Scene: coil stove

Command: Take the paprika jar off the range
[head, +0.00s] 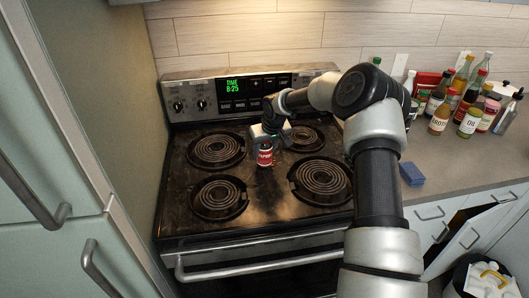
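The paprika jar (264,155) is a small jar with a red label. It stands upright on the middle of the range (258,202), between the coil burners. My gripper (266,138) is at the jar's top, coming from the upper right. The jar's upper part is hidden by the gripper. The fingers are too small and covered to show whether they are closed on the jar or only around it.
Coil burners (215,150) surround the jar. The counter (455,165) on the right holds several bottles (470,120) at the back and a blue sponge (411,174) near the range. Bare counter lies in front of the bottles. A bin (487,279) stands at the lower right.

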